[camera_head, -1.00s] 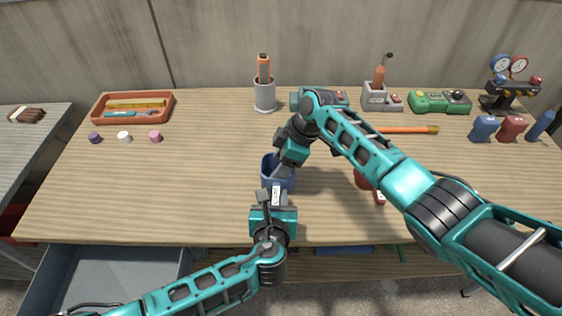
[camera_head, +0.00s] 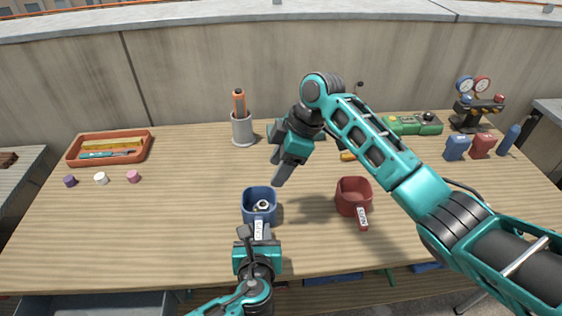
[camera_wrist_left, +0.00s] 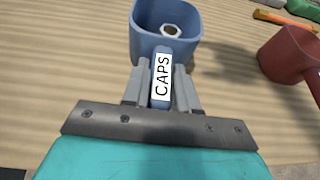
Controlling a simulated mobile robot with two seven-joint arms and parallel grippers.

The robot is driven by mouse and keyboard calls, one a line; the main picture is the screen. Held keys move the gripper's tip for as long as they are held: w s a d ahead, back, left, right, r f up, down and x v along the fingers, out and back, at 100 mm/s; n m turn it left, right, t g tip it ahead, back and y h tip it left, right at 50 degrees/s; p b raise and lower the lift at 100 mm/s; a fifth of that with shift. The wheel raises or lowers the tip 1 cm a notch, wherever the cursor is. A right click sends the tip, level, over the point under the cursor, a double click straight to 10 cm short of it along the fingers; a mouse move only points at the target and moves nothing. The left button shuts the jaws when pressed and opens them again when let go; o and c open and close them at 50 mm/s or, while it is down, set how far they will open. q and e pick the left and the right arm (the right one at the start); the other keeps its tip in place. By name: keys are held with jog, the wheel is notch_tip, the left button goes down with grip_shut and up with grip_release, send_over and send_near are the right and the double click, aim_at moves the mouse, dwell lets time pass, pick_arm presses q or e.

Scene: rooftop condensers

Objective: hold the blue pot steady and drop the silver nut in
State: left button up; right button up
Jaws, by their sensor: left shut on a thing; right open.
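The blue pot (camera_head: 248,213) stands on the wooden table in front of me; its wall also shows in the left wrist view (camera_wrist_left: 147,42). The silver nut (camera_head: 262,205) lies inside the pot on its floor, and it shows in the left wrist view (camera_wrist_left: 170,31) too. My left gripper (camera_head: 257,234) is shut on the pot's handle, which carries a "CAPS" label (camera_wrist_left: 161,80). My right gripper (camera_head: 279,176) is open and empty, raised behind and slightly right of the pot, apart from it.
A red pot (camera_head: 352,203) with a labelled handle stands to the right. Three small caps (camera_head: 101,178) and an orange tray (camera_head: 72,156) are at the left. A grey cup (camera_head: 242,131) stands behind. Bare table lies left of the blue pot.

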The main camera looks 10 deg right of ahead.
jog(key=shift+d+r, duration=0.15)
jog(key=shift+r, duration=0.2)
pick_arm(q)
jog(key=o, duration=0.9)
jog(key=shift+o, duration=0.4)
jog(key=o, duration=0.4)
jog(key=shift+v, duration=4.5)
